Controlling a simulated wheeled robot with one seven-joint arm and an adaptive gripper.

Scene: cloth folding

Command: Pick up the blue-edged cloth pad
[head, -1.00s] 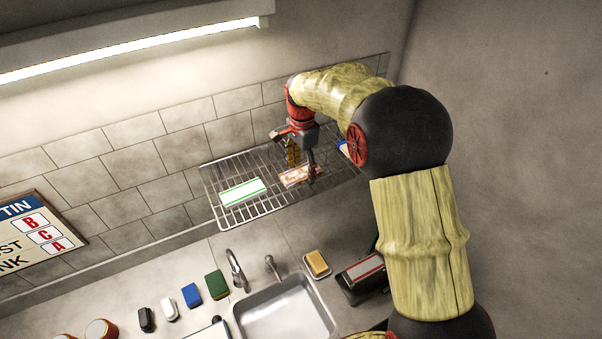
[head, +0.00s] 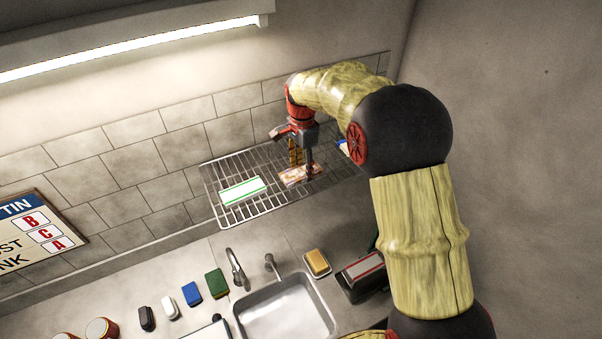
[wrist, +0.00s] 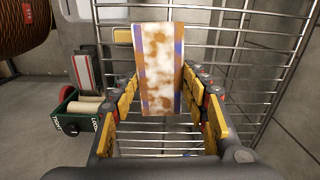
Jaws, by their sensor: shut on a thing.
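The blue-edged cloth pad (head: 299,177) lies at the wire rack, to the right of a green-edged white pad. In the wrist view the pad (wrist: 158,62) is a long strip with a white middle, brown stains and blue-violet long edges. My gripper (head: 303,168) points down at it from above. In the wrist view my gripper's yellow-lined fingers (wrist: 162,78) stand at both long sides of the pad and are shut on it. The fingers hide part of the pad in the head view. I cannot tell whether it is clear of the wires.
The wire rack (head: 232,217) stands out from the tiled wall. The green-edged pad (head: 243,190) lies on its left part. A blue-and-white thing (head: 344,147) is partly hidden behind my arm. Below are a sink (head: 285,308), a faucet (head: 237,270) and a yellow sponge (head: 317,263).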

